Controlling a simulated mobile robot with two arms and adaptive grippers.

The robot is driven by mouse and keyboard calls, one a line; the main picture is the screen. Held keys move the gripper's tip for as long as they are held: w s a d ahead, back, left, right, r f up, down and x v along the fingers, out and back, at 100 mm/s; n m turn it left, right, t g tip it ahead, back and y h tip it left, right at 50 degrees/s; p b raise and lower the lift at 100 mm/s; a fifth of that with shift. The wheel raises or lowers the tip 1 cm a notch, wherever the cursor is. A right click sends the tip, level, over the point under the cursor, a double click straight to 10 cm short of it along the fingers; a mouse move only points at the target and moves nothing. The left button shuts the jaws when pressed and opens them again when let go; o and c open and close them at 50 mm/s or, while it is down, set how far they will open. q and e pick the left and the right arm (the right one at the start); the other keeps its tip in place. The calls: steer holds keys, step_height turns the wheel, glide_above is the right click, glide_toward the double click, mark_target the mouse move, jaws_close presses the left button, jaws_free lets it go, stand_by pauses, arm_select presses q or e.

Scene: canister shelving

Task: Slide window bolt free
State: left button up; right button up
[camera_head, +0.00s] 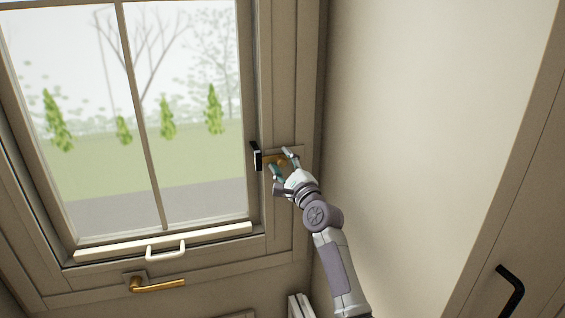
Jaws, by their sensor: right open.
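The window (125,226) fills the left of the head view, with its sash closed or nearly so; I cannot tell which. A bolt with a black end piece (257,156) and a brass part (269,158) sits on the right side of the window frame. My right gripper (282,160) is open at the brass part, with one finger above it and one below. Whether the fingers touch it I cannot tell. My left gripper is not in view.
A white pull handle (166,251) is on the bottom rail of the sash. A brass lever handle (156,285) is on the lower frame. A plain wall (420,110) lies to the right, and a black handle (511,290) is at the lower right.

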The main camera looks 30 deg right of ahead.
steer(key=shift+s+r, duration=0.1)
jaws_close()
